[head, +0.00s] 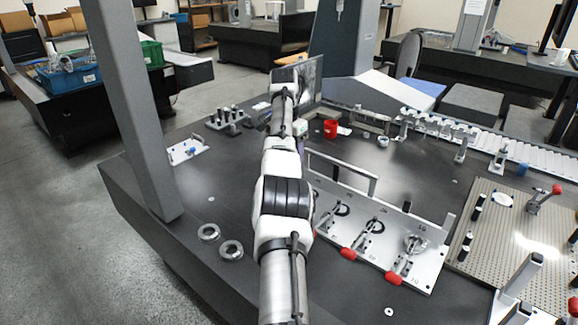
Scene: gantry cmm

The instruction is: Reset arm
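My arm (284,195) reaches from the bottom middle of the head view up and away over the dark granite table (240,178). Its white and black links run almost straight. The far end of the arm is near a grey upright panel (308,72) at the back of the table. My gripper's fingers cannot be made out; they are hidden by the arm or too small to see. Nothing held can be seen.
A fixture plate with red-tipped clamps (432,262) stands close right of my arm. A perforated plate (530,247) lies farther right. Two metal rings (231,250) lie left of the arm. A grey column (135,110) rises at left.

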